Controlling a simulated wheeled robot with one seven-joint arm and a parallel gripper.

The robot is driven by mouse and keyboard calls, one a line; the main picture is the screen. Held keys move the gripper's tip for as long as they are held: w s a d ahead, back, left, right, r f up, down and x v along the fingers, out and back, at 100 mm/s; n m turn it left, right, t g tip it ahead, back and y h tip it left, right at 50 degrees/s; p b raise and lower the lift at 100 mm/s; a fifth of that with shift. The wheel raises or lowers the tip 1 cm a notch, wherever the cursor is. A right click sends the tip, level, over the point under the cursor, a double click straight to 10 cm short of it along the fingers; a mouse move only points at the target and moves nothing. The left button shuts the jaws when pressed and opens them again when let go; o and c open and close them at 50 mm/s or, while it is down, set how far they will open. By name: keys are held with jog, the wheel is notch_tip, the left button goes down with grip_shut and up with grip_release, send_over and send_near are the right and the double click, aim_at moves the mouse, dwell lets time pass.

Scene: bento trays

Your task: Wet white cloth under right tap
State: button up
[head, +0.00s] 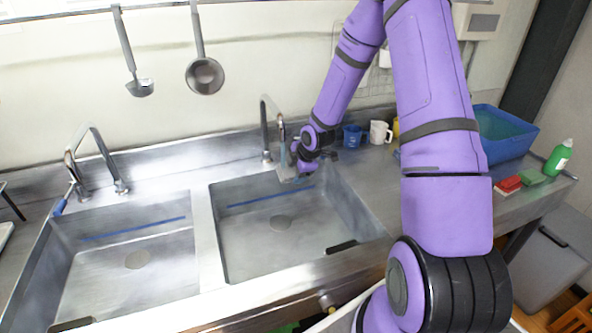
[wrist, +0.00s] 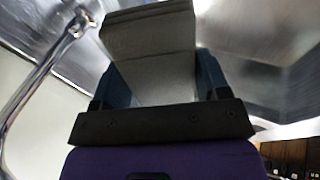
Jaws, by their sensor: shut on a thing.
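My gripper (head: 293,160) is at the back of the right sink basin (head: 305,238), close beside the right tap (head: 264,130). In the wrist view my gripper (wrist: 155,85) is shut on a pale grey-white folded cloth (wrist: 150,40), which sticks out past the fingers. The cloth also shows small in the head view (head: 287,174), hanging below the tap's spout. Its lower end is over the basin. The tap's metal pipe (wrist: 40,85) runs along the left of the wrist view. I cannot tell whether water is running.
A left basin (head: 130,262) with its own tap (head: 92,160) is beside it. A blue cup (head: 352,136), a white mug (head: 380,132), a blue tub (head: 505,135), red and green sponges (head: 507,185) and a green bottle (head: 559,157) stand on the right counter. Ladles hang on the wall.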

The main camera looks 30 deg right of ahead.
jog(key=s+d, duration=0.1)
jog(key=s, duration=0.6)
jog(key=shift+s+d, duration=0.4)
dwell(0.4)
dwell(0.3)
jog(key=shift+s, duration=0.1)
dwell(0.8)
jog(key=s+d+r, duration=0.1)
jog(key=s+r, duration=0.3)
jog(key=shift+s, duration=0.35)
jog(key=shift+s+d, duration=0.1)
dwell(0.9)
